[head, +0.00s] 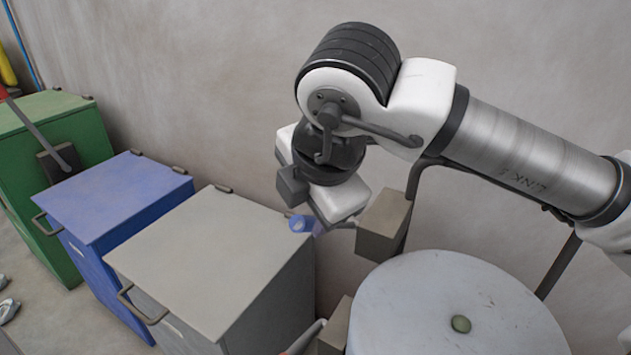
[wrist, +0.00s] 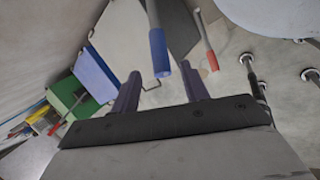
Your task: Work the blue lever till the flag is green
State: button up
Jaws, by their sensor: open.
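The blue lever has a blue grip (head: 300,224) on a grey shaft that runs to a grey-brown block (head: 384,226) beside the white drum. In the wrist view the blue grip (wrist: 158,56) lies between my two fingers, with a visible gap on each side. My gripper (head: 312,222) is open around or just short of the grip's end; the depth is hard to judge. It also shows in the wrist view (wrist: 160,73). I cannot make out a flag for certain in either view.
A white drum (head: 430,290) with a dull green round spot on top stands at right. Grey (head: 205,255), blue (head: 115,195) and green (head: 75,120) bins line the wall. A red-gripped lever (wrist: 207,50) is near the blue one. A plain wall stands behind.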

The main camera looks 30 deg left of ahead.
jog(key=v, duration=0.6)
dwell(0.3)
